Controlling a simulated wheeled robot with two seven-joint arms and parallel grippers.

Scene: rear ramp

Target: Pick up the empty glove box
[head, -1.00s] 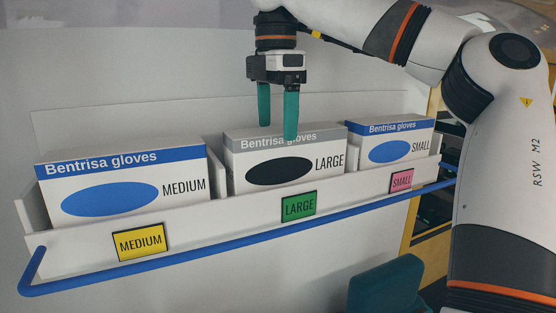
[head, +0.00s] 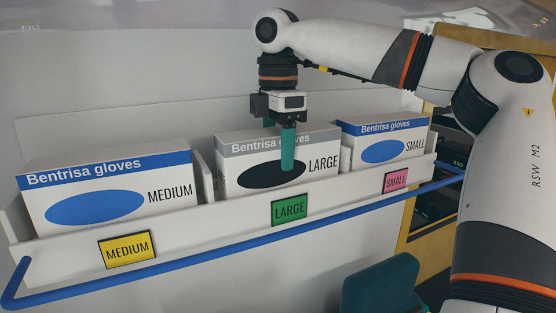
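Three white Bentrisa glove boxes stand in a row: MEDIUM (head: 60,183) at left, LARGE (head: 236,166) in the middle, SMALL (head: 376,129) at right. MEDIUM and SMALL have blue bands and ovals; LARGE has a grey band and black oval. The insides are hidden, so I cannot tell which is empty. My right gripper (head: 280,150) points down at the LARGE box. One teal finger is in front of its printed face. The other is farther back, its tip hidden at the box top. I cannot tell whether the fingers press on the box. My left gripper is not in view.
The boxes sit in a white wall rack (head: 190,229) with MEDIUM, LARGE and SMALL labels. A blue rail (head: 200,255) runs along its front. A teal seat-like object (head: 382,287) is below, and a yellow-edged shelf (head: 440,245) stands at right.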

